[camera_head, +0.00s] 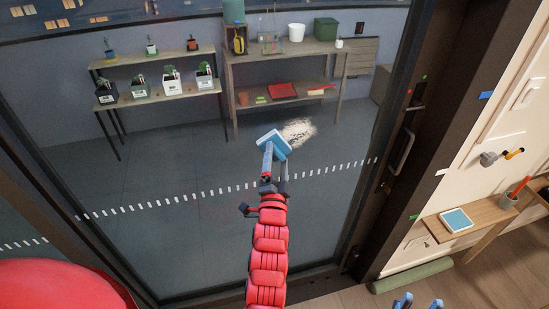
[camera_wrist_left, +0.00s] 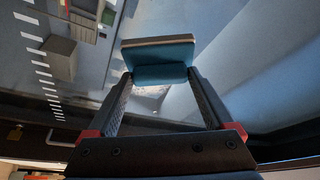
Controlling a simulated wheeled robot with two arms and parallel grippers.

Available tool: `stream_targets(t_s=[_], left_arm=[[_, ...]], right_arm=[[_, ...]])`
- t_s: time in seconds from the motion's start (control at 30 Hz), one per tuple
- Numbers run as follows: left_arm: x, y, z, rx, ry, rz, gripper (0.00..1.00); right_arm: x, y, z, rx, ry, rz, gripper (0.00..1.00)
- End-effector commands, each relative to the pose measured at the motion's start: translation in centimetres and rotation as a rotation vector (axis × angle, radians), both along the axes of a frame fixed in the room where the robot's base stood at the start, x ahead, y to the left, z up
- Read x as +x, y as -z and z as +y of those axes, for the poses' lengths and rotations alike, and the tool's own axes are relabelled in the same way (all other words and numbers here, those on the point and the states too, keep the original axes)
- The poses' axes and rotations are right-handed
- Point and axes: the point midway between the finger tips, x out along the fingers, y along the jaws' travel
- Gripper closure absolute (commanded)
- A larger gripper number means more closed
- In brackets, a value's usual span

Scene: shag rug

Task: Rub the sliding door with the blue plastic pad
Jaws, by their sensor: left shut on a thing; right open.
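The sliding door (camera_head: 185,220) is a large dark-framed glass panel filling the middle of the head view, with a row of white dashes across it. A pale smudge (camera_head: 298,131) shows on the glass. My left gripper (camera_head: 275,160) is shut on the blue plastic pad (camera_head: 273,144), which is just left of and below the smudge. In the left wrist view the pad (camera_wrist_left: 158,60) sits between the two fingertips. I cannot tell whether the pad touches the glass. My right gripper (camera_head: 418,302) shows only its blue fingertips at the bottom edge, open and empty.
A door handle (camera_head: 402,151) is on the dark frame at right. A green roll (camera_head: 412,276) lies on the floor. Shelves with plants (camera_head: 158,97) stand behind the glass.

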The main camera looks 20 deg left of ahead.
Motion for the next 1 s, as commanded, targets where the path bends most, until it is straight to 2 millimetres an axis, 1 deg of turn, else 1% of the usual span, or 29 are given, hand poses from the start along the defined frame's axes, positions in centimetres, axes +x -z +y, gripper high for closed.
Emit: stream_targets(t_s=[0.67, 0.77, 1.0], left_arm=[[1.0, 0.0, 0.7, -0.002, 0.000, -0.001, 0.58], [1.2, 0.2, 0.4, -0.001, 0.001, -0.002, 0.58], [2.2, 0.5, -1.3, -0.002, 0.003, -0.003, 0.58]], right_arm=[[0.0, 0.7, 0.0, 0.000, 0.000, 0.000, 0.55], [0.0, 1.3, 0.0, 0.000, 0.000, 0.000, 0.55], [0.0, 3.9, 0.0, 0.000, 0.000, 0.000, 0.55]])
